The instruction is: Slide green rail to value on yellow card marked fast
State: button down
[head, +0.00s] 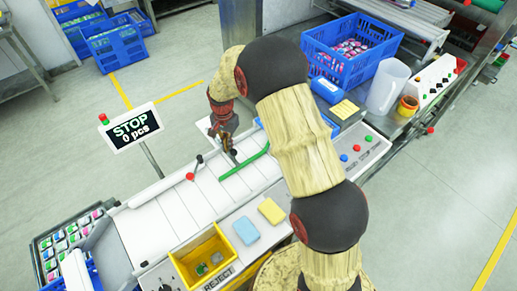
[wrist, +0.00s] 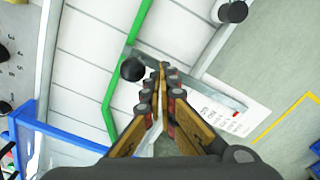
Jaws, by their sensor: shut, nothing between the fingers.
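The green rail (head: 245,162) lies along the white slatted conveyor; in the wrist view the green rail (wrist: 122,70) runs from upper right to lower left. A black knob (wrist: 132,69) sits beside it on a thin grey bar. My gripper (head: 229,150) is low over the conveyor near the rail. In the wrist view my gripper's fingertips (wrist: 163,68) are together and empty, just right of the knob; I cannot tell if they touch it. A yellow card (head: 345,109) lies by the blue bin; its writing is too small to read. My arm hides part of the rail.
A sign (head: 133,127) reads STOP, 0 pcs. A yellow reject bin (head: 202,257), yellow and blue blocks and a button panel (head: 360,150) line the near side. A numbered scale (wrist: 12,70) shows at left in the wrist view.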

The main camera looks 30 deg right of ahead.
aim_at(235, 153)
jog(key=shift+s, duration=0.1)
jog(key=shift+s+d, duration=0.2)
jog(key=shift+s, duration=0.8)
jog(key=shift+s+d, duration=0.2)
jog(key=shift+s, duration=0.8)
jog(key=shift+s+d, duration=0.2)
jog(key=shift+s, duration=0.8)
jog(key=shift+w, duration=0.15)
jog(key=shift+w+a+p, duration=0.15)
jog(key=shift+w+p, duration=0.2)
jog(key=shift+w, duration=0.25)
jog(key=shift+r+p, duration=2.55)
jog(key=shift+r, duration=1.5)
